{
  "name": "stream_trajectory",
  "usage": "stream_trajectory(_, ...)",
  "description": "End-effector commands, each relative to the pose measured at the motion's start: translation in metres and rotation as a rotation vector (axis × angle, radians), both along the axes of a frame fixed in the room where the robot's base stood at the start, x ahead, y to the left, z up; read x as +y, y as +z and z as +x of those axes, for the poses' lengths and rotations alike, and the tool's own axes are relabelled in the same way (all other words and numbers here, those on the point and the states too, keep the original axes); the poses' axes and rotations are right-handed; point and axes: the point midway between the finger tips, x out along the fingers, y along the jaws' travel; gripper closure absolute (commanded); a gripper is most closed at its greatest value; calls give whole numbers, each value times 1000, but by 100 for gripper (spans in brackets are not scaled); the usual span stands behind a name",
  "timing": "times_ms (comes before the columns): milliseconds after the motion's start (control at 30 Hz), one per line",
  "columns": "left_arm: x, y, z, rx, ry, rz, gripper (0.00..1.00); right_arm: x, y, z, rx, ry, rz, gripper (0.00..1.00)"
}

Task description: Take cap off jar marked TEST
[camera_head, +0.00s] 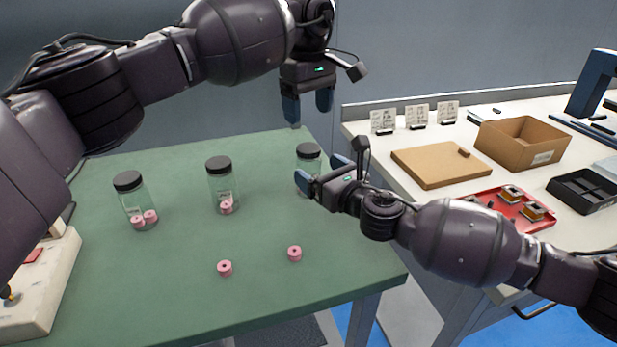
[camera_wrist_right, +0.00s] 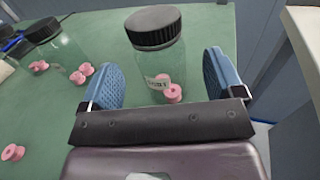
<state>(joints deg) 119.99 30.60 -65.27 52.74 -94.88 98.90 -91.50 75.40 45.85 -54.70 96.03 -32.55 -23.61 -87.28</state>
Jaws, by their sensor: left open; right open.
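Three clear jars with black caps stand upright on the green table: a left jar (camera_head: 135,208), a middle jar (camera_head: 222,188) and a right jar (camera_head: 306,160). The right jar's label, too small to read surely, shows in the right wrist view, as does its black cap (camera_wrist_right: 153,25). My right gripper (camera_head: 321,171) is open, with its blue fingers on either side of the right jar's glass body; contact is unclear. My left gripper (camera_head: 307,111) is open and empty above the right jar's cap (camera_head: 308,150). Pink spools are inside the jars.
Two loose pink spools (camera_head: 224,267) (camera_head: 294,253) lie on the green table (camera_head: 170,300). A white side table holds a cardboard box (camera_head: 522,140), a brown board (camera_head: 440,166), a red tray (camera_head: 483,203) and a black bin (camera_head: 585,190). A control box stands at the left (camera_head: 45,290).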

Motion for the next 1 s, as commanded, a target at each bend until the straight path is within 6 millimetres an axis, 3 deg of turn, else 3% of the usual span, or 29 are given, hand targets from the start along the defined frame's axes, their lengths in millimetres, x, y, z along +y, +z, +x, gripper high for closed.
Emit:
stream_trajectory(300,0,0,0,0,0,-1,27,21,0,27,1,1,2,13)
stream_trajectory(700,0,0,0,0,0,-1,27,25,0,32,1,1,2,13)
stream_trajectory(767,0,0,0,0,0,-1,27,25,0,32,2,1,1,19)
stream_trajectory(1000,0,0,0,0,0,-1,27,25,0,32,2,1,1,56)
